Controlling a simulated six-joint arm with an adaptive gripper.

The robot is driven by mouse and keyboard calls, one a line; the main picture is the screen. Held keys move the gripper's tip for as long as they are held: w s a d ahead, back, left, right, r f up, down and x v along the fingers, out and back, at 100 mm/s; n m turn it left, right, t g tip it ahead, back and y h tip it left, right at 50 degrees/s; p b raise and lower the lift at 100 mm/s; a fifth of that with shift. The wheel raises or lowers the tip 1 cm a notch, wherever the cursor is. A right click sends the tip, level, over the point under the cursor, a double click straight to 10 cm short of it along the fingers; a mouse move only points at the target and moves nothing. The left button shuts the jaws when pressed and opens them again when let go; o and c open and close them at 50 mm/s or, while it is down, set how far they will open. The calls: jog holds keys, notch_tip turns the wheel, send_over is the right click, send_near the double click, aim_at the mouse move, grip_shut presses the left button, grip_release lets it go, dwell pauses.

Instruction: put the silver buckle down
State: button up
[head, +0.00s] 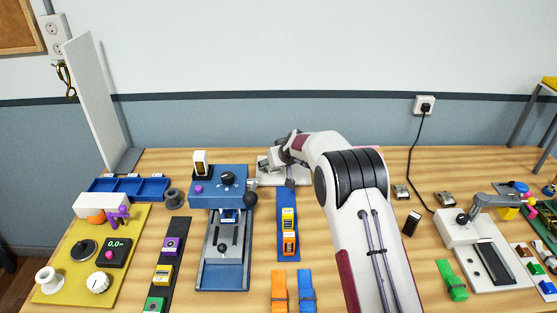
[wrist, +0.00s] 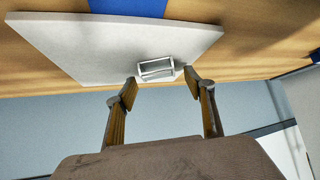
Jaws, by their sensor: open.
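The silver buckle (wrist: 156,68), a small rectangular frame, is at the edge of a pale grey-white plate (wrist: 100,42) in the wrist view. My gripper (wrist: 160,82) is open, its two fingers apart on either side of the buckle and a little short of it in the picture. I see no finger closed on the buckle. Whether it rests fully on the plate is hard to tell. In the head view my gripper (head: 284,168) is over the pale plate (head: 264,174) at the back of the table, and I cannot make out the buckle there.
A blue press (head: 222,275) stands left of the plate, and a blue strip with a yellow-orange tool (head: 289,225) lies in front. Orange (head: 279,288) and blue (head: 306,288) straps lie near the front. Two small metal pieces (head: 402,191) (head: 446,199) sit right of my arm.

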jog(key=v, duration=1.2)
dwell(0.5)
jog(key=shift+r, duration=0.15)
dwell(0.6)
jog(key=s+d+r+m+g, duration=0.1)
jog(key=s+d+r, duration=0.2)
jog(key=s+r, duration=0.7)
jog(key=s+d+r, duration=0.2)
jog(key=s+r, duration=0.4)
jog(key=s, duration=0.8)
jog(key=s+d+f+m+g+h, duration=0.1)
jog(key=s+d, duration=0.3)
jog(key=s, duration=1)
jog(key=s+d+f+m+h, duration=0.2)
jog(key=s+d, duration=0.3)
jog(key=s, duration=0.9)
jog(key=shift+g, duration=0.4)
